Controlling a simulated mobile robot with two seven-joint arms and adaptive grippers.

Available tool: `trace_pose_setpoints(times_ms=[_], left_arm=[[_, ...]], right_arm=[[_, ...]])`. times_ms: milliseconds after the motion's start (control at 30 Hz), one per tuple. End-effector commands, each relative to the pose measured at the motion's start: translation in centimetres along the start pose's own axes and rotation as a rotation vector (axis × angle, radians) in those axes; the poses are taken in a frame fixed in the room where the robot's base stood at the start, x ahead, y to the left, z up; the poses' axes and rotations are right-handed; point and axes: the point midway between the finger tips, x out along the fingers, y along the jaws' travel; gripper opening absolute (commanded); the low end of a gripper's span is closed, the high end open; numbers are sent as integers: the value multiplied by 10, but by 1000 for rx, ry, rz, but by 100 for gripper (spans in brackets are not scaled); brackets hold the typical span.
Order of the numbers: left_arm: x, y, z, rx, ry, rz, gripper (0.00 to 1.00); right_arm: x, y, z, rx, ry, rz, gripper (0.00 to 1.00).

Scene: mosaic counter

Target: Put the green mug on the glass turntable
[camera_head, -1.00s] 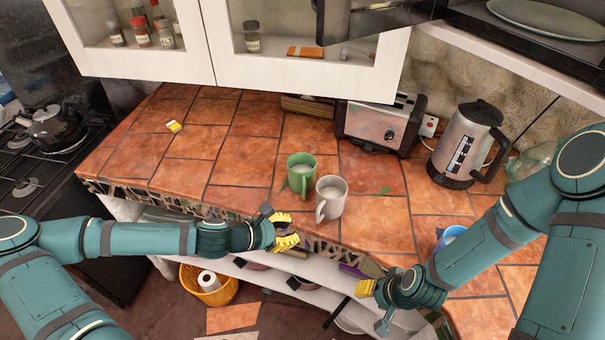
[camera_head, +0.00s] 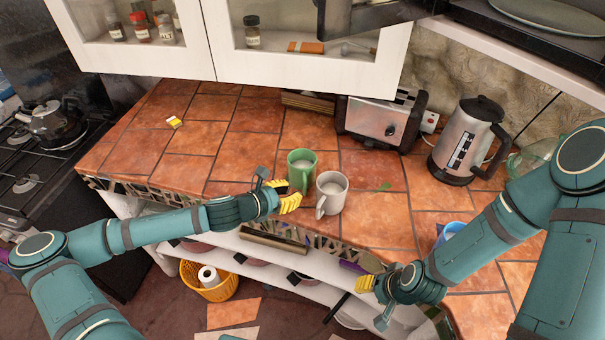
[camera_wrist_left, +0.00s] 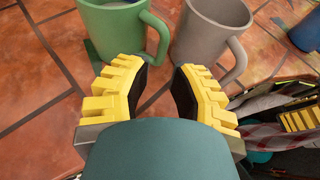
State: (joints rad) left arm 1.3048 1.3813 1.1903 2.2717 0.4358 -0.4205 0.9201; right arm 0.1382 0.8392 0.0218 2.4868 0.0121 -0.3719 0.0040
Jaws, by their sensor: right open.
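The green mug (camera_head: 302,172) stands upright on the tiled counter, beside a grey-beige mug. In the left wrist view the green mug (camera_wrist_left: 108,30) is at the top left, its handle just beyond the gap between my fingers. My left gripper (camera_head: 288,196) is at the counter's front edge, close in front of the green mug. Its yellow fingers (camera_wrist_left: 160,82) are apart with nothing between them. My right gripper (camera_head: 366,285) is open, low in front of the counter. A pale round plate, apparently the glass turntable (camera_head: 538,15), lies in the open microwave at the top right.
The grey-beige mug (camera_head: 331,196) stands close right of the green one. A toaster (camera_head: 375,120), a kettle (camera_head: 466,140) and a blue cup (camera_head: 452,232) are further right. Wall cabinets (camera_head: 310,65) hang above. The counter's left part is mostly clear.

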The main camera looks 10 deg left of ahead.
Motion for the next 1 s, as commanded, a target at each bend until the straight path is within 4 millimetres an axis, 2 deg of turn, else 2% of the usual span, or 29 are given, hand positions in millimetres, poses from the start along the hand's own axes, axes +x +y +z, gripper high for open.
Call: trace_pose_setpoints(times_ms=[300, 400, 667, 700, 767, 1000], left_arm=[[41, -2, -7, 0, 0, -2, 21], [49, -2, -7, 1, 0, -2, 21], [51, -2, -7, 2, 1, -1, 21], [51, -2, -7, 2, 1, -1, 18], [51, -2, -7, 2, 1, -1, 0], [51, -2, -7, 2, 1, -1, 0]], right_arm=[[4, 1, 1, 0, 0, 1, 47], [5, 2, 1, 0, 0, 1, 47], [5, 1, 1, 0, 0, 1, 47], [5, 1, 1, 0, 0, 1, 47], [5, 1, 1, 0, 0, 1, 47], [5, 1, 1, 0, 0, 1, 47]])
